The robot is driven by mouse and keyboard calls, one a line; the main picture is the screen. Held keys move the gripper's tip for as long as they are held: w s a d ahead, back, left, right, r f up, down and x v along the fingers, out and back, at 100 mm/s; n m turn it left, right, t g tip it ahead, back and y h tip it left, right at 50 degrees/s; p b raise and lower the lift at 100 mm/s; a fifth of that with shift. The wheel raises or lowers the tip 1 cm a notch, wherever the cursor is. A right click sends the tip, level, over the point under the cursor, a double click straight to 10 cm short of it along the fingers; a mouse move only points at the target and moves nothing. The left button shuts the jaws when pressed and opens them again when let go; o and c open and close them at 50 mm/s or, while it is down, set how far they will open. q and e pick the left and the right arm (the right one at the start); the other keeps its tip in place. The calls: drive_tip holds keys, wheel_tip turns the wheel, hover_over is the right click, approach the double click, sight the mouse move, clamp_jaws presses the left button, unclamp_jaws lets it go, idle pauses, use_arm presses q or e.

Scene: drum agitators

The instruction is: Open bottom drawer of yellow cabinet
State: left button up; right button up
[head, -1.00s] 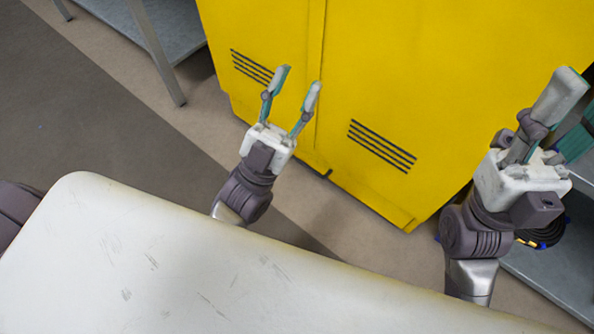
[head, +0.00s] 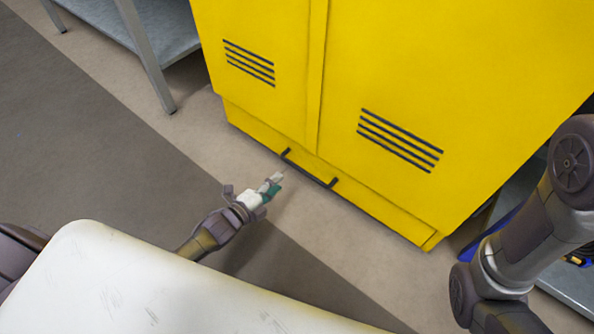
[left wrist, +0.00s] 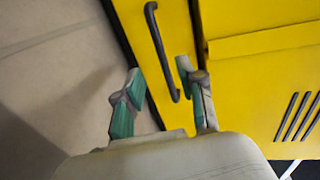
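The yellow cabinet (head: 400,80) stands upright with its doors closed. Its bottom drawer (head: 375,205) is a low yellow front below the doors, with a dark bar handle (head: 310,168), and looks shut. My left gripper (head: 274,185) is low, in front of the drawer and a little left of the handle. In the left wrist view my left gripper (left wrist: 160,80) has its fingers apart, with the handle (left wrist: 158,48) showing ahead between them and beyond the fingertips. I cannot tell any contact. My right gripper is out of view; only my right arm shows.
A grey metal table (head: 165,40) stands left of the cabinet. A grey shelf (head: 565,285) with blue items is at the right. The floor (head: 330,235) in front of the drawer is clear.

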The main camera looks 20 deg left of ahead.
sight(296, 168)
use_arm(q)
drive_tip(key=b+x, duration=0.5)
drive_tip(key=x, duration=0.5)
drive_tip(key=shift+w+b, duration=0.15)
drive_tip(key=shift+b, duration=0.15)
drive_tip(key=shift+d, duration=0.1)
clamp_jaws()
